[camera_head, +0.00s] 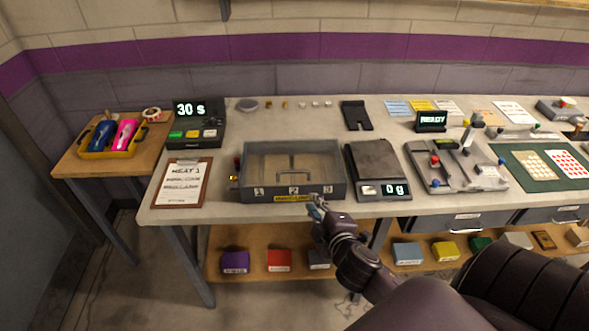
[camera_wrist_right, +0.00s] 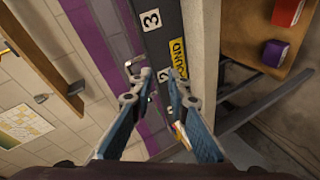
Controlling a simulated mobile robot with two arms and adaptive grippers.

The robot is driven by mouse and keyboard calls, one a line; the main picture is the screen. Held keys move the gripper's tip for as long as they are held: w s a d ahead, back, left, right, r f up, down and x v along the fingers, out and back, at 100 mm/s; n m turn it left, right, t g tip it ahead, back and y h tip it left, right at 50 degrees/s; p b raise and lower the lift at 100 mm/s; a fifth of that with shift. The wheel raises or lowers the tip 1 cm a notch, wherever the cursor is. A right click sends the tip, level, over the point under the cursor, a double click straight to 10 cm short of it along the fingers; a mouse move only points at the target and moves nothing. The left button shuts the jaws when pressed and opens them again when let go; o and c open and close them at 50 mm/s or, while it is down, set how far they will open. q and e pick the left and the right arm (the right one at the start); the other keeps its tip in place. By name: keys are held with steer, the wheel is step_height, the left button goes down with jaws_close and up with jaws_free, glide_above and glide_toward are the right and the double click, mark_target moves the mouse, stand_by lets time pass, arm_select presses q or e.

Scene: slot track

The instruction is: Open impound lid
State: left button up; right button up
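The impound box (camera_head: 341,187) is a grey case on the bench, with a see-through lid (camera_head: 265,160) that looks shut. Its front carries the numbers 1, 2 and 3 and a yellow label (camera_head: 292,198); the label also shows in the right wrist view (camera_wrist_right: 179,58). My right gripper (camera_head: 315,203) is at the box's front edge, near the label's right end. In the right wrist view its blue fingers (camera_wrist_right: 155,86) are apart with nothing between them. I cannot tell whether a fingertip touches the box. My left gripper is not in view.
A scale (camera_head: 374,158) stands close to the right of the box. A clipboard (camera_head: 182,183) and a timer reading 30 s (camera_head: 197,124) are to the left. A grey fixture (camera_head: 455,167) is farther right. Coloured boxes, one purple (camera_head: 235,262), sit on the shelf below.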

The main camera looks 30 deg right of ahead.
mark_target(294, 173)
steer(key=shift+w+d+r+n+t+y+p, duration=0.3)
steer(key=shift+w+n, duration=0.55)
steer(key=shift+w, duration=1.05)
steer(key=shift+w+d+r+n+t+y+p, duration=0.2)
steer(key=shift+w+r+n+t+y, duration=0.45)
steer(key=shift+w, duration=1.3)
steer(key=shift+w+d+r+n+t+y+p, duration=0.15)
steer(key=shift+w+n+t+p, duration=0.2)
steer(key=shift+w+n, duration=1.1)
steer(key=shift+w+m, duration=0.45)
steer(key=shift+c, duration=0.5)
jaws_close()
steer(key=shift+h, duration=0.3)
